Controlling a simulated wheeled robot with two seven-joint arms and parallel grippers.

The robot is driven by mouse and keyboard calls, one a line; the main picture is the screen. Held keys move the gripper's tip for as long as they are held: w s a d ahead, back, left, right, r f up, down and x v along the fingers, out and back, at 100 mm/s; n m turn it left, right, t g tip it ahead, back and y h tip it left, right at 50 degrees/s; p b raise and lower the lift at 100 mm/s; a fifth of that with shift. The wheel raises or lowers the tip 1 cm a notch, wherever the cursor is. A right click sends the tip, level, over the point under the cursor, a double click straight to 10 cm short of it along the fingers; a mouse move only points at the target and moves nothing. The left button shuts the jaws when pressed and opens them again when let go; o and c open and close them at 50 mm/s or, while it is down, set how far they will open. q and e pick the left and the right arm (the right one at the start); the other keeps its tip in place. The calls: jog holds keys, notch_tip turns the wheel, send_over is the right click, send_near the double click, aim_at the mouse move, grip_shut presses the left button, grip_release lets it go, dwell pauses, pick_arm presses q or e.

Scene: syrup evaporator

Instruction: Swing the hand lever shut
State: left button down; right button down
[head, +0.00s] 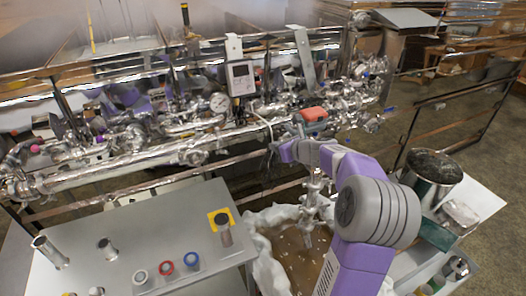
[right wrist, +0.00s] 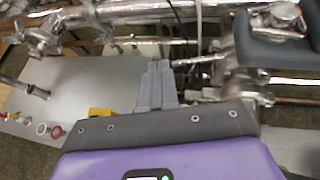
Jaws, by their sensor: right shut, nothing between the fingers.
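An orange-red handle-like piece (head: 313,114) sits on the silver pipework in the head view. It may be the hand lever, but the view is too small to tell its swing position. My right gripper (head: 273,148) is just left of and below this piece, in front of the pipes and apart from it. In the right wrist view the fingers (right wrist: 158,82) are together and empty, pointing at the pipework. A dark grey curved piece (right wrist: 275,52) shows at upper right there; I cannot tell if it is part of the lever. My left gripper is not in view.
Long shiny pipes (head: 120,170) cross the scene, with a round gauge (head: 220,102) and a display box (head: 241,77). A grey table (head: 150,225) with small fittings stands at front left. A metal pot (head: 430,178) stands at right.

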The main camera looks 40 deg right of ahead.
jog(key=shift+w+p, duration=0.35)
jog(key=shift+w, duration=0.85)
jog(key=shift+r, duration=0.1)
jog(key=a+p+v, duration=0.2)
jog(key=v, duration=1.1)
jog(key=shift+a, duration=0.35)
jog(key=shift+s, duration=0.1)
